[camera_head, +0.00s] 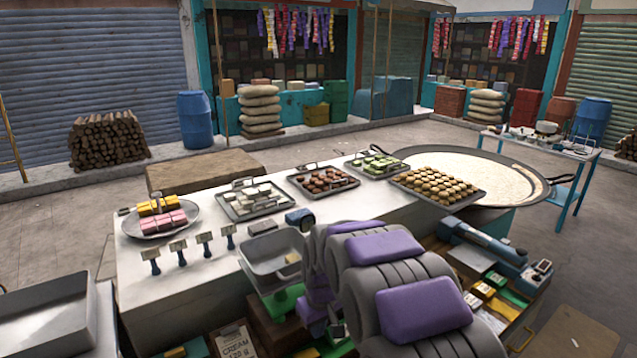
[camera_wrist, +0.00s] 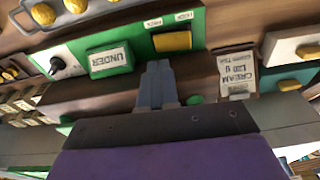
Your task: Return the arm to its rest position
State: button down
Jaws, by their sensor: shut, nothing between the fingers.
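My arm, grey with purple pads, rises in the front middle of the head view, folded in several thick segments. It stands in front of the white counter (camera_head: 205,278). My gripper (camera_wrist: 158,68) shows in the wrist view as two narrow grey fingers set close together. It is shut and empty. It faces the wooden counter front with its green panel (camera_wrist: 222,24) and does not clearly touch anything. In the head view I cannot make out the fingertips; the arm's bulk hides that area.
A metal scale pan (camera_head: 272,252) stands close left of my arm. Trays of sweets (camera_head: 437,200) line the counter, with a wide pan of milk (camera_head: 490,177) at the far right end. A blue machine (camera_head: 490,250) is right of my arm. Open floor lies behind the counter.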

jog(key=s+d+r+m+g, duration=0.15)
jog(key=s+d+r, duration=0.3)
jog(key=s, duration=0.55)
jog(key=s+d+r+m, duration=0.25)
jog(key=s+d, duration=0.35)
jog(key=s, duration=0.3)
jog(key=s+d+m+g, duration=0.1)
jog(key=s+d, duration=0.1)
jog(key=s, duration=0.7)
jog(key=s+d+m, duration=0.1)
jog(key=s+d, duration=0.1)
jog(key=s, duration=0.8)
jog(key=shift+d+r+g+h, duration=0.25)
jog(key=shift+r+g+h, duration=0.1)
jog(key=shift+r+h, duration=0.05)
